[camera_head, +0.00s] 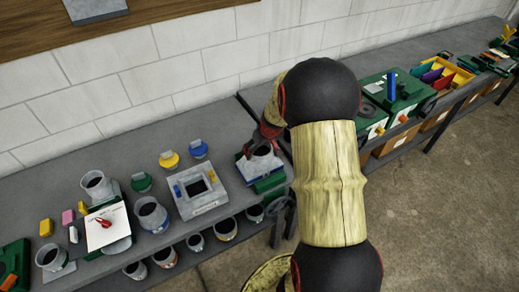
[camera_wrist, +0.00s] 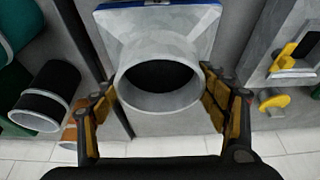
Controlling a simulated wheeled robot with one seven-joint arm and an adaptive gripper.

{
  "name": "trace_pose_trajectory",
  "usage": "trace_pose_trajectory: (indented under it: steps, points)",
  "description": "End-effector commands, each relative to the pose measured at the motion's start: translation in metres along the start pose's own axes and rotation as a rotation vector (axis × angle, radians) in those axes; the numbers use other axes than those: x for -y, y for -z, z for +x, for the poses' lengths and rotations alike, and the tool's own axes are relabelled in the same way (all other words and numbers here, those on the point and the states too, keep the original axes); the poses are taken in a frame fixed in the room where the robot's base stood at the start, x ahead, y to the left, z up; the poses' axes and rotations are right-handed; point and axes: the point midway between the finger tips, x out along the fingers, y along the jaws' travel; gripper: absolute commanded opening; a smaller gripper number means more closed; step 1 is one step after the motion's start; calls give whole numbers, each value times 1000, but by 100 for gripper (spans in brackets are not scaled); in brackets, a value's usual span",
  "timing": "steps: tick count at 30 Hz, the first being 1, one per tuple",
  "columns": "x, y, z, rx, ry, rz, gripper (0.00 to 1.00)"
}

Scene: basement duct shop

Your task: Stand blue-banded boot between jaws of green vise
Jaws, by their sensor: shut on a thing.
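The blue-banded boot (camera_head: 262,166) is grey, with a round collar and a wider flared base edged in blue. In the wrist view the boot (camera_wrist: 170,103) shows its open collar, with the blue edge at the top. My gripper (camera_wrist: 160,98) is shut on the collar, one finger on each side. In the head view my gripper (camera_head: 262,138) reaches down onto the boot from behind my arm. The green vise (camera_head: 270,184) is at the bench's front edge, just below the boot, with its handwheel in front. I cannot tell whether the boot is between the jaws.
Left of the vise is a grey square frame (camera_head: 194,190) with blue and orange clamps. Farther left are grey duct collars (camera_head: 152,214) and a white sheet (camera_head: 107,228). Green machines (camera_head: 394,98) and coloured bins (camera_head: 440,75) stand on the right bench.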

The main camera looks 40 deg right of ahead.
Motion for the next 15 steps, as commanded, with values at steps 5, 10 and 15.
trace_pose_trajectory:
  steps: [5, 10, 15]
  points:
    - [0, 0, 2, -2, -1, 0, 19]
    - [0, 0, 2, -2, -1, 0, 19]
    - [0, 0, 2, -2, -1, 0, 80]
